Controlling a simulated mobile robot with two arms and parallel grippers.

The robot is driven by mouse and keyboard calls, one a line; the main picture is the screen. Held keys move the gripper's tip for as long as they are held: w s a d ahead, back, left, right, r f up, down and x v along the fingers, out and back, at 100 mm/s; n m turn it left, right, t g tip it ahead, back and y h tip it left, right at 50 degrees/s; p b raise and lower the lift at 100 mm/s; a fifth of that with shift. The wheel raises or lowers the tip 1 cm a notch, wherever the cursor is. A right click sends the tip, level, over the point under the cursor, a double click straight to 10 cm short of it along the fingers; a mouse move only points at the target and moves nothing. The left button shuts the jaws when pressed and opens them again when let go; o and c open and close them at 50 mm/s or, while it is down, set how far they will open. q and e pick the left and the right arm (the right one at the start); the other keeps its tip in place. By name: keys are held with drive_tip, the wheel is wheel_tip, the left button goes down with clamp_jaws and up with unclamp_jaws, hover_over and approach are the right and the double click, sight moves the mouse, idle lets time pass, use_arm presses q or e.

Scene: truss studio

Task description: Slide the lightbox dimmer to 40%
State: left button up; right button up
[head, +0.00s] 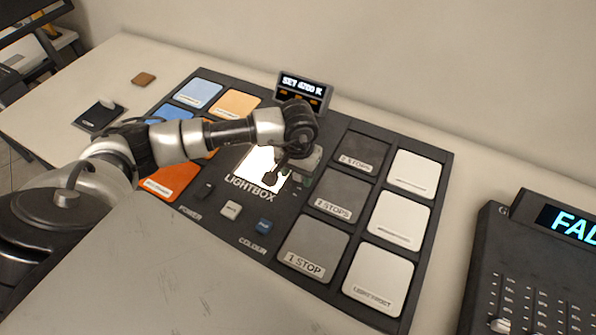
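The lit white lightbox (257,160) is set in the dark panel (334,235), with the label LIGHTBOX along its front edge. My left gripper (287,180) points down over the lightbox's right edge. Its wrist hides part of the lightbox and the panel behind it. I cannot tell whether its fingers are apart or touch anything. I cannot make out a dimmer slider or its setting on the panel; the strip right of the lightbox is mostly behind the gripper. My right gripper is not in view.
Colour and grey filter tiles flank the lightbox. A fader console (532,270) stands at right. A small black unit (99,117) with a white knob and a brown block (144,79) lie at left.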

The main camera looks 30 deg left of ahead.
use_arm(q)
drive_tip(key=shift+s, duration=0.1)
drive_tip(key=shift+r, duration=0.3)
wheel_tip(320, 180, up, 9)
drive_tip(key=shift+f+b, duration=0.1)
drive_tip(key=shift+b, duration=1)
drive_tip(key=shift+r, duration=0.75)
